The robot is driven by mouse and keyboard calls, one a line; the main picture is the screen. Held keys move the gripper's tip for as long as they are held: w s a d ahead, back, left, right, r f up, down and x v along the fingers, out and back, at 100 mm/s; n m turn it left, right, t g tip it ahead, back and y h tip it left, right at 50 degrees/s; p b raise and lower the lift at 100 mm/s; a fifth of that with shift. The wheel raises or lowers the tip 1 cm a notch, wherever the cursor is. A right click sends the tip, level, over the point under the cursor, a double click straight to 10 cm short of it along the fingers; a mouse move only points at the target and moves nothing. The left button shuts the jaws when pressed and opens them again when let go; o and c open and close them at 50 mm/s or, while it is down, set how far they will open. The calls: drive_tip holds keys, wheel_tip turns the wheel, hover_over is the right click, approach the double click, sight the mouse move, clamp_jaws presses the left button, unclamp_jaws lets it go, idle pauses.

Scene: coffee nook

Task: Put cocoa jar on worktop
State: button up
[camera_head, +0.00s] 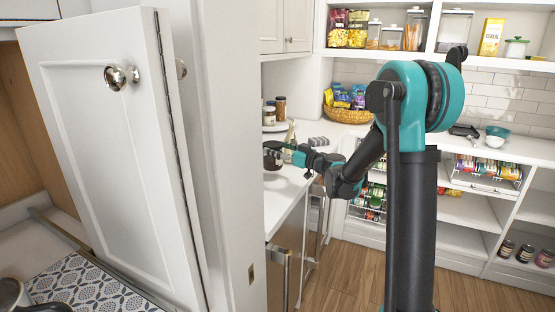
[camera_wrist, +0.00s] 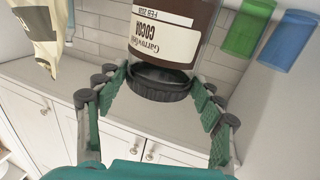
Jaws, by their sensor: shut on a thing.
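The cocoa jar (camera_wrist: 163,42) fills the top middle of the wrist view, clear with brown contents, a cream label reading COCOA and a dark lid. The label and lid appear upside down there. My gripper (camera_wrist: 158,84) has its green-padded fingers on either side of the lid end and is shut on the jar. In the head view, my gripper (camera_head: 287,152) reaches left over the white worktop (camera_head: 282,197), with the dark jar (camera_head: 271,154) at its tip. Whether the jar touches the worktop I cannot tell.
A bottle (camera_head: 290,132) and spice jars (camera_head: 280,108) stand close behind my gripper. A snack basket (camera_head: 348,114) is further right. Green (camera_wrist: 247,27) and blue (camera_wrist: 290,40) containers and a bag (camera_wrist: 38,32) show in the wrist view. A white wall and door (camera_head: 105,160) fill the left.

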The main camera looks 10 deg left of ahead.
drive_tip(key=shift+f, duration=1.95)
drive_tip(key=o, duration=1.4)
drive_tip(key=shift+f, duration=0.15)
